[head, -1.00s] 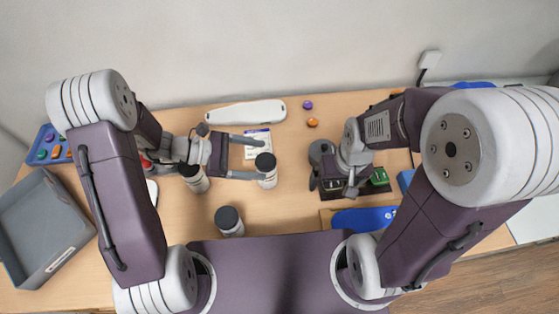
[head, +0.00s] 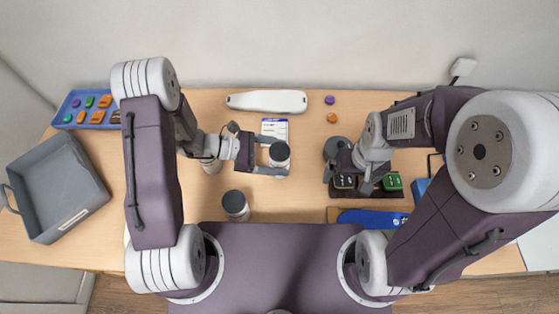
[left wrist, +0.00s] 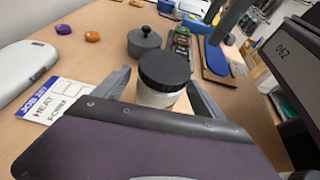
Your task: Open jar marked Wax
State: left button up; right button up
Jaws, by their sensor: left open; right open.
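A white jar with a black lid (head: 279,153) stands on the table between the fingertips of my left gripper (head: 276,156). The left wrist view shows the same jar, its black lid (left wrist: 164,70) on, with an open finger on each side. A second black-lidded jar (head: 235,203) stands nearer to me. A third jar (head: 211,166) is partly hidden under my left arm. I cannot read a Wax mark on any jar. My right gripper (head: 352,180) is open and empty above the small dark tray at the right.
A job card (head: 274,128) lies just behind the left gripper. A grey lidded pot (left wrist: 144,42) stands beyond the jar. A white case (head: 267,101), purple and orange pieces, a blue insole (head: 372,217) and a grey bin (head: 88,205) lie around.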

aim_at(288, 158)
pick_arm(q)
jog(key=x, duration=0.2)
jog(key=shift+d+f, duration=0.15)
jog(key=shift+d, duration=0.2)
jog(key=shift+w+d+f, duration=0.1)
jog(key=shift+d+f, duration=0.05)
jog(key=shift+d, duration=0.15)
jog(key=shift+a, duration=0.15)
jog(key=c, duration=1)
grip_shut()
